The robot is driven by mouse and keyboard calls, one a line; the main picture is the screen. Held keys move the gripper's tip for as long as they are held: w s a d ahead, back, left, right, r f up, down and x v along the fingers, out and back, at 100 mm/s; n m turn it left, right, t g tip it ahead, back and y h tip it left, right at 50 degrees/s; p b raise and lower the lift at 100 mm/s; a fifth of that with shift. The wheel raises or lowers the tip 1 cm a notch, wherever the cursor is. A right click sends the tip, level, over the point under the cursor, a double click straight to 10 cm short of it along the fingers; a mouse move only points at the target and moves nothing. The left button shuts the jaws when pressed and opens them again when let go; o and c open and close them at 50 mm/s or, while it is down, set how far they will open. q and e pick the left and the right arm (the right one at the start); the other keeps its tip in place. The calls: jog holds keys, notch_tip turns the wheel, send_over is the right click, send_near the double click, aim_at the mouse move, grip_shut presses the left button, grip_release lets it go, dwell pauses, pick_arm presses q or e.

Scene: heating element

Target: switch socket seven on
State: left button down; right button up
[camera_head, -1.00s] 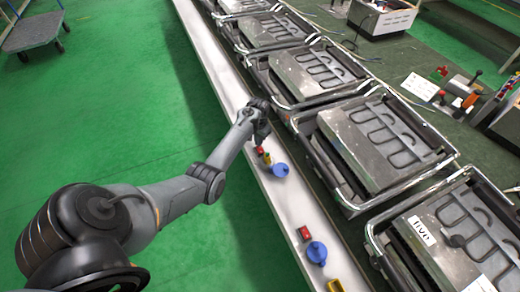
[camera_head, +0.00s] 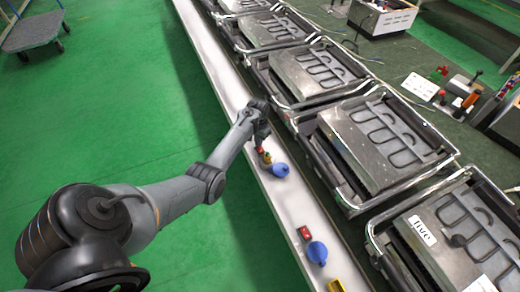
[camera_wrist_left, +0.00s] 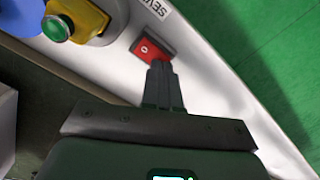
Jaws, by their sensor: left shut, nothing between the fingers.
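The red switch (camera_wrist_left: 152,46) with a white mark is on the white rail beside a label reading "SEV", cut off by the frame edge. A yellow box with a green button (camera_wrist_left: 57,28) is to its left, and part of a blue socket (camera_wrist_left: 18,14) shows in the corner. My left gripper (camera_wrist_left: 159,66) is shut and empty, its tips at the switch's lower edge; contact cannot be told. In the head view the left gripper (camera_head: 261,141) is just above the red switch (camera_head: 260,149), with the blue socket (camera_head: 279,170) nearer. My right gripper is out of view.
Another red switch (camera_head: 304,232) and blue socket (camera_head: 317,252) sit nearer on the white rail (camera_head: 279,207). Green floor lies open on the left, with a cart (camera_head: 33,32) far back.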

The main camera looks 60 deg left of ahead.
pick_arm(q)
jog(key=shift+f, duration=0.3)
jog(key=shift+f+b, duration=0.4)
jog(key=shift+f, duration=0.05)
dwell(0.4)
notch_tip(320, 180, up, 7)
jog(key=p, duration=0.8)
jog(key=shift+s, duration=0.1)
dwell(0.5)
